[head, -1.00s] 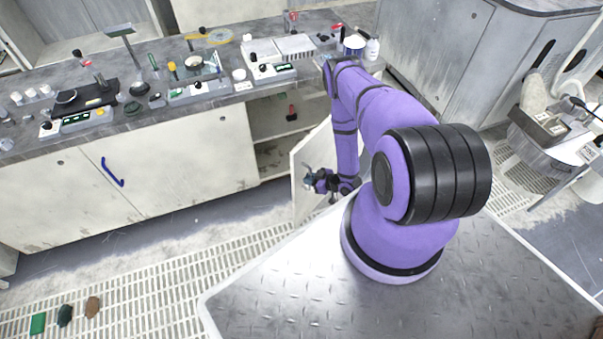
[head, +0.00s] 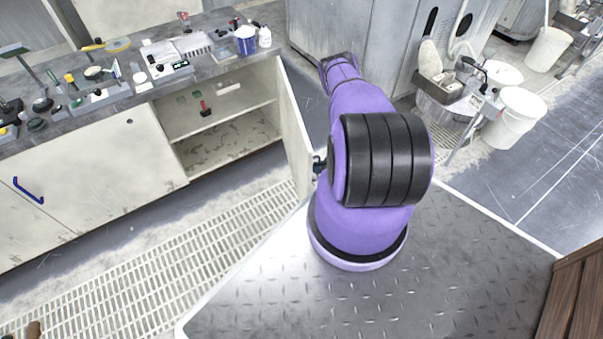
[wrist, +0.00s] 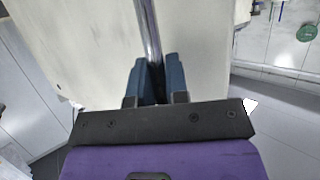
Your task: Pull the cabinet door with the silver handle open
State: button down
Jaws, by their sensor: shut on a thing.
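The cabinet door (head: 295,128) stands swung well out from the cabinet, and the inside (head: 215,125) with its shelf is exposed. In the wrist view the pale door panel (wrist: 95,50) fills much of the picture. The silver handle (wrist: 150,35) runs down between the two blue fingers of my gripper (wrist: 155,82), which is shut on it. In the head view my gripper (head: 318,165) is mostly hidden behind my purple arm, at the door's outer side.
A red-handled item (head: 204,108) lies on the cabinet shelf. A closed door with a blue handle (head: 28,190) is at the left. Tools crowd the worktop (head: 215,68). White buckets (head: 515,120) stand at the right. Slatted floor matting (head: 150,270) lies before the cabinet.

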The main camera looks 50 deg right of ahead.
jog(key=s+d, duration=0.3)
jog(key=d, duration=0.3)
jog(key=shift+s, duration=0.3)
jog(key=shift+f, duration=0.1)
jog(key=c, duration=1.1)
grip_release()
jog(key=shift+w, duration=0.1)
jog(key=shift+c, duration=0.2)
jog(key=shift+d, duration=0.1)
jog(key=v, duration=1)
jog(key=shift+s+r, duration=0.25)
jog(key=shift+s, duration=0.1)
